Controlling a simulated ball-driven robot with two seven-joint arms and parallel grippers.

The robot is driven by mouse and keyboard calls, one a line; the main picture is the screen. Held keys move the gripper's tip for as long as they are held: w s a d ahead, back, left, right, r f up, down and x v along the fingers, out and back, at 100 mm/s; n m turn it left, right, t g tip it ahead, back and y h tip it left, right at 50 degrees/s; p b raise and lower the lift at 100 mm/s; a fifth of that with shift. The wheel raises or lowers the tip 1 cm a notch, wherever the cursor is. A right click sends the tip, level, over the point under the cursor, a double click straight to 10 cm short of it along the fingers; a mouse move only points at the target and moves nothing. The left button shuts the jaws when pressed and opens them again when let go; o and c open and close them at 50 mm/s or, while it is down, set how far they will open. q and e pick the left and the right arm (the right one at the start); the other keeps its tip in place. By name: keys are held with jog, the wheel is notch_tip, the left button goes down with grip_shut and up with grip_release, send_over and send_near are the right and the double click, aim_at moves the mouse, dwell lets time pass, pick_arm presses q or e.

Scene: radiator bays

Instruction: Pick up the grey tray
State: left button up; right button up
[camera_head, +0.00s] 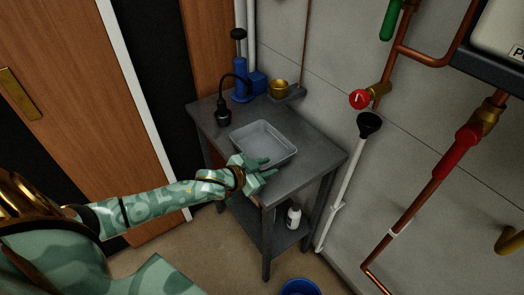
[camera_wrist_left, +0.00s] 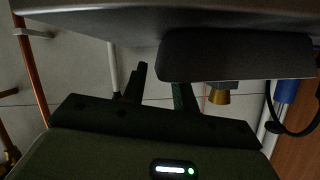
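The grey tray (camera_head: 264,128) is a shallow, empty rectangular tray, flat on top of the dark grey table (camera_head: 310,158). My left gripper (camera_head: 264,167) is at the tray's near edge. Its two green fingers are apart, one over the tray's near rim and the other outside it. The left wrist view is upside down. There the tray (camera_wrist_left: 235,57) is a dark block, and the left gripper (camera_wrist_left: 160,85) has a clear gap between its fingers. The tip of one finger is hidden by the tray's rim. I cannot tell whether it touches. My right gripper is not in view.
A blue pump (camera_head: 240,80) with a black hose and a brass cup (camera_head: 278,88) stand behind the tray. A white bottle (camera_head: 293,217) is on the lower shelf. A plunger (camera_head: 349,170) and copper pipes (camera_head: 425,190) are to the right. A blue bucket (camera_head: 300,288) is on the floor.

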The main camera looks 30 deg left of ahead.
aim_at(274, 165)
pick_arm(q)
jog(key=x, duration=0.3)
jog(key=shift+w+d+f+b, duration=0.1)
jog(key=shift+w+f+b, duration=0.1)
jog(key=shift+b, duration=0.2)
jog(key=shift+r, duration=0.1)
grip_shut()
jog(key=shift+s, duration=0.1)
